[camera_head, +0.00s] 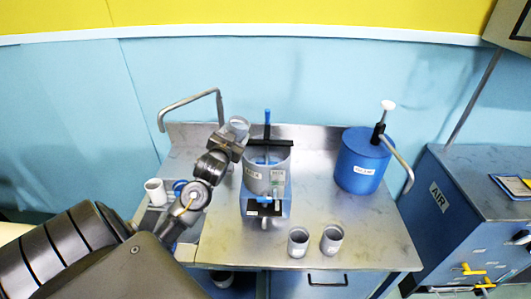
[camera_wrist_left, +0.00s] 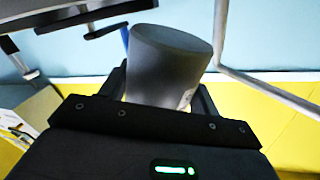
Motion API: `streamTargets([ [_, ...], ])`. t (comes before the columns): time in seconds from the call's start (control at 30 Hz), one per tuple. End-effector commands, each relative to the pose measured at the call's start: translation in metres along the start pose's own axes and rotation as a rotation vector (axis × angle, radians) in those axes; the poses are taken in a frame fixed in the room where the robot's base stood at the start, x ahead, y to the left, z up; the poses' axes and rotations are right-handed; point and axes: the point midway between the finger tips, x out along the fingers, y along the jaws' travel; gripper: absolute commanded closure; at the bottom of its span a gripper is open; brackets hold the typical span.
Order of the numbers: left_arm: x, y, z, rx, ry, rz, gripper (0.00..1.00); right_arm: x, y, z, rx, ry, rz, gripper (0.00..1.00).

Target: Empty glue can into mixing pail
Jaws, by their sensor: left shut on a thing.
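The grey glue can (camera_head: 237,127) is held by my left gripper (camera_head: 232,138), which is shut around it. The can is up at the back left of the mixing pail, apart from the table, and looks tilted. In the left wrist view the can (camera_wrist_left: 165,70) sits between the two fingers, with one round end facing away; its contents cannot be seen. The mixing pail (camera_head: 256,184) is a grey cylinder on a blue stand at the table's middle. My right gripper is not in view.
A black crossbar (camera_head: 281,143) with a blue-handled rod spans the pail. Two grey cups (camera_head: 298,243) (camera_head: 332,240) stand at the front edge. A blue pump tank (camera_head: 361,165) is at right, a white cup (camera_head: 155,190) at left. Table between pail and tank is clear.

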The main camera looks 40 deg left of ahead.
Motion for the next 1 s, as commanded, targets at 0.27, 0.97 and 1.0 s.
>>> streamTargets([
  [0.27, 0.0001, 0.0001, -0.0039, 0.036, -0.001, -0.002, 0.73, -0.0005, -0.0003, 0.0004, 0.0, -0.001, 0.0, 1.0],
  [0.97, 0.0008, 0.0059, -0.0092, 0.13, -0.011, 0.0, 0.73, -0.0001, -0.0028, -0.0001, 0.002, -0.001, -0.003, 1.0],
  [1.0, 0.0008, 0.0067, -0.0089, 0.134, -0.012, 0.0, 0.73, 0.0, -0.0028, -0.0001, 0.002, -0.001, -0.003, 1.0],
])
